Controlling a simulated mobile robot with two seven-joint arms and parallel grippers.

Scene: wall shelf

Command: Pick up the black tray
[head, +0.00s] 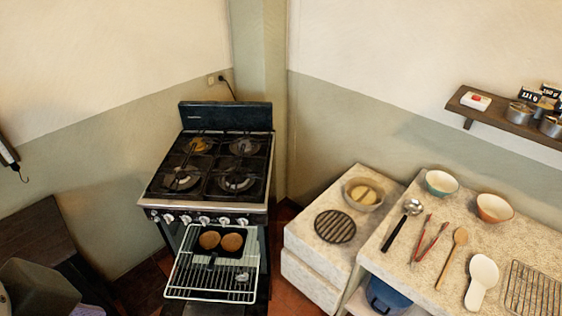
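The small black tray (221,250) lies flat on the white wire rack (190,282) that sticks out from the front of the stove. Two round brown pieces of food (209,240) (232,242) sit side by side on the tray. Neither of my grippers can be made out in the head view, and nothing is seen touching the tray.
The black stove (207,170) stands behind the rack. To the right are a stone counter (400,255) with bowls and utensils, and a round black grate (335,226) on a lower block. A dark wooden table (35,235) is at left. A wall shelf (500,113) holds small pots.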

